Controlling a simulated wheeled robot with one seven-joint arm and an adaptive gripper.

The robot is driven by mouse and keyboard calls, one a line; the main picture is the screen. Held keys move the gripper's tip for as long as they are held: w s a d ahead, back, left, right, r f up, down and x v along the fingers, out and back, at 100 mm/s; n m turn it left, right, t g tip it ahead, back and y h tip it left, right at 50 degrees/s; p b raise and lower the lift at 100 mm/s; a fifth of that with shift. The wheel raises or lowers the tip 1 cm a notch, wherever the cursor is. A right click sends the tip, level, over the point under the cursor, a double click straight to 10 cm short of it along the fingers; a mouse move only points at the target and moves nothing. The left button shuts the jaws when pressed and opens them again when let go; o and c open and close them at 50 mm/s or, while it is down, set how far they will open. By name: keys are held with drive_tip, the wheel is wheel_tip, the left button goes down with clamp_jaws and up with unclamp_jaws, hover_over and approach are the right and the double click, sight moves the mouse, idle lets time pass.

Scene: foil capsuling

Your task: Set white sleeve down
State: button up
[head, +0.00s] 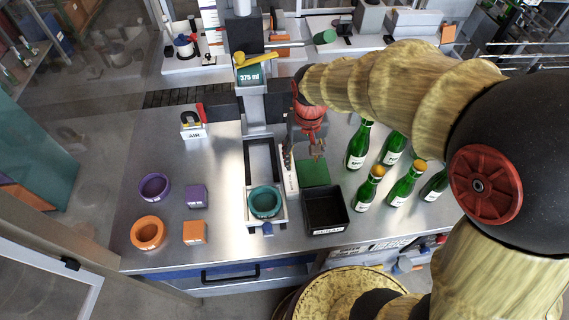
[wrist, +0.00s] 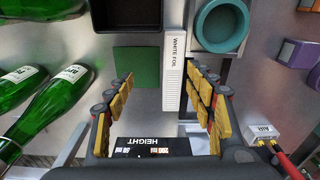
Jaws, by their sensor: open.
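The white sleeve (wrist: 174,75), marked "WHITE FOIL", is a long narrow white piece. In the wrist view it lies between the green square (wrist: 136,67) and the teal ring's fixture, its near end between my fingers. In the head view the sleeve (head: 291,178) runs along the right side of the fixture, left of the green square (head: 314,173). My gripper (head: 316,153) is open above it, and its spread fingers also show in the wrist view (wrist: 162,76). Neither finger visibly touches the sleeve; the exact height gap cannot be told.
The teal ring (head: 265,202) sits in the fixture. A black tray (head: 326,210) stands in front of the green square. Several green bottles (head: 393,148) stand to the right. Purple (head: 154,187) and orange (head: 148,233) rings and blocks are at left. The bench's left middle is clear.

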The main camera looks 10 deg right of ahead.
drive_tip(key=shift+m+g, duration=0.3)
drive_tip(key=w+a+f, duration=0.1)
drive_tip(key=w+f, duration=0.1)
drive_tip(key=w+a+f+p, duration=0.1)
drive_tip(key=w+f, duration=0.1)
drive_tip(key=w+a+f, duration=0.1)
drive_tip(key=w+f, duration=0.1)
drive_tip(key=shift+w+a+f, duration=0.15)
drive_tip(key=shift+f, duration=0.1)
drive_tip(key=shift+s+f, duration=0.2)
drive_tip(key=shift+f, duration=3.75)
drive_tip(key=shift+c, duration=0.3)
drive_tip(key=shift+r, duration=0.1)
drive_tip(key=c, duration=1.3)
